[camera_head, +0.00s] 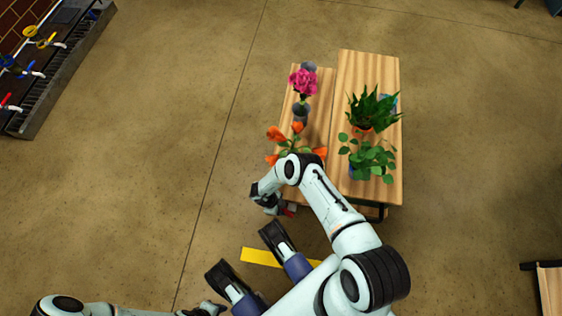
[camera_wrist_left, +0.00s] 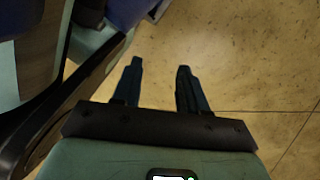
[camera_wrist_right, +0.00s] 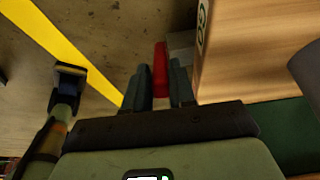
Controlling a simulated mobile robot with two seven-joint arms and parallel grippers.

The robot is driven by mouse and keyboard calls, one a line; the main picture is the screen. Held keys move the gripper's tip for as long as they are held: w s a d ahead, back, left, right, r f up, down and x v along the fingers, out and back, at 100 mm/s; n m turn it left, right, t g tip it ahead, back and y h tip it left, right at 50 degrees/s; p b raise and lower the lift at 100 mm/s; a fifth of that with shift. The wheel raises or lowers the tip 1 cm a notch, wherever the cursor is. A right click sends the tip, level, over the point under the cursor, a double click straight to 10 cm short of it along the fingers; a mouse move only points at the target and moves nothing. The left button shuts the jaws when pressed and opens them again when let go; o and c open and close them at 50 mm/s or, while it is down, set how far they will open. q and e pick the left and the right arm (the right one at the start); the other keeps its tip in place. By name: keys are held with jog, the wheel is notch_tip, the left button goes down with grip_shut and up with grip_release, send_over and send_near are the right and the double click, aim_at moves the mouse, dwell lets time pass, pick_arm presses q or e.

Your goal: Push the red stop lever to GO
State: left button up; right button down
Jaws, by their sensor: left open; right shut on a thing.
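The red stop lever (camera_wrist_right: 160,66) stands between the fingers of my right gripper (camera_wrist_right: 161,84) in the right wrist view. That gripper is shut on it. In the head view, a bit of red (camera_head: 291,210) shows beside my right gripper (camera_head: 275,207), at the near end of the wooden table. The lever's base is mostly hidden. A GO label (camera_wrist_right: 202,25) is on the wooden edge to the right of the lever in the right wrist view. My left gripper (camera_wrist_left: 160,68) is open and empty above the bare floor, low in the head view.
The wooden tables (camera_head: 368,65) hold a pink flower (camera_head: 302,82), orange flowers (camera_head: 278,133) and green potted plants (camera_head: 373,108). A yellow floor stripe (camera_head: 261,257) lies near my base. A tap rack (camera_head: 62,65) stands far left. The floor between is clear.

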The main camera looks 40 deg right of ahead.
jog(key=c, duration=1)
grip_release()
pick_arm(q)
jog(key=w+r+t+p, duration=0.2)
jog(key=w+r+p, duration=0.1)
jog(key=w, duration=0.4)
jog(key=shift+d+r+m+t+p, duration=0.3)
jog(key=shift+d+r, duration=0.15)
jog(key=shift+r, duration=0.05)
pick_arm(e)
jog(key=v, duration=1.3)
jog(key=shift+a+r, duration=0.1)
jog(key=shift+r, duration=0.05)
